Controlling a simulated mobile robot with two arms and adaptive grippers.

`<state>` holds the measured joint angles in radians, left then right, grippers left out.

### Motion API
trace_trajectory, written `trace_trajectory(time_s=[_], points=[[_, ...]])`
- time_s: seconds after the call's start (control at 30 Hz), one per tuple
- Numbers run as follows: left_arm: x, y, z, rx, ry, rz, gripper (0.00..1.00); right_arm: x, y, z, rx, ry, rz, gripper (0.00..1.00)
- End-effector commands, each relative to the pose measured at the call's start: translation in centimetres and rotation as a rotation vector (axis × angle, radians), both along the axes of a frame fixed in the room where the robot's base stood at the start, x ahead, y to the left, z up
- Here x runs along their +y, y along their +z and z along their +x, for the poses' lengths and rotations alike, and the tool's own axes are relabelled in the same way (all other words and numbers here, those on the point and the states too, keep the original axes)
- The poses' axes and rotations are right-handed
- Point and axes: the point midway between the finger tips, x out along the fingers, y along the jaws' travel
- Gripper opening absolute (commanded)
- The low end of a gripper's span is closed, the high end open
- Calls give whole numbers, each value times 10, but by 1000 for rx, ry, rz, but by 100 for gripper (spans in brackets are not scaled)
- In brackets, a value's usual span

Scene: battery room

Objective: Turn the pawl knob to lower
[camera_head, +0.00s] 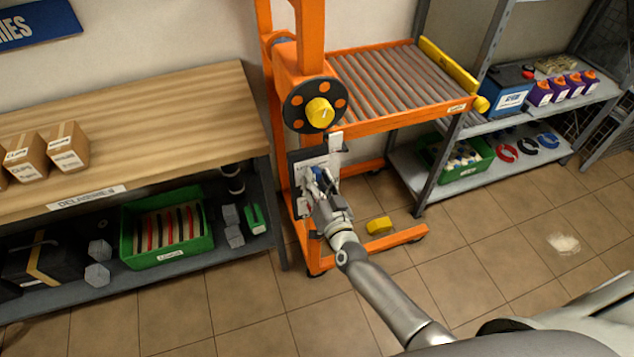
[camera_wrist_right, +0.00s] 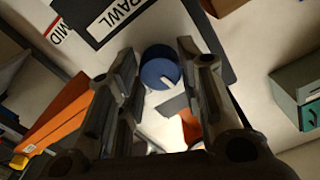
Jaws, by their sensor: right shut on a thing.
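My right gripper (camera_wrist_right: 160,75) is shut on the knob, one finger on each side. In the head view my right gripper (camera_head: 318,182) is at the panel on the orange lift's post, and mostly hides the knob. The left gripper is not in view.
The orange lift (camera_head: 310,40) has a black handwheel with a yellow hub (camera_head: 320,112) just above my gripper and a roller deck (camera_head: 390,85) to the right. A yellow block (camera_head: 379,225) lies low by its base. A wooden bench (camera_head: 170,110) stands left, a grey shelf (camera_head: 545,115) right.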

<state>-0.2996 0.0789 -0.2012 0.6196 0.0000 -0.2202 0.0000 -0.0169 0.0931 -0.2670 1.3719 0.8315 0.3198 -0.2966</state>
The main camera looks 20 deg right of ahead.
Motion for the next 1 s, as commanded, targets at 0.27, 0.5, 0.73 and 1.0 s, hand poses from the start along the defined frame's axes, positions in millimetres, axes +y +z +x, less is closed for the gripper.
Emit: trace_trajectory(time_s=[0.27,0.5,0.73,1.0], points=[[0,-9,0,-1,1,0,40,0,-2,0,9,0,263,11],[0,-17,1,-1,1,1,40,0,-2,0,17,-1,490,11],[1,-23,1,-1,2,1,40,0,-2,-1,25,-1,686,11],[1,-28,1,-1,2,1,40,0,-2,0,30,-1,849,11]])
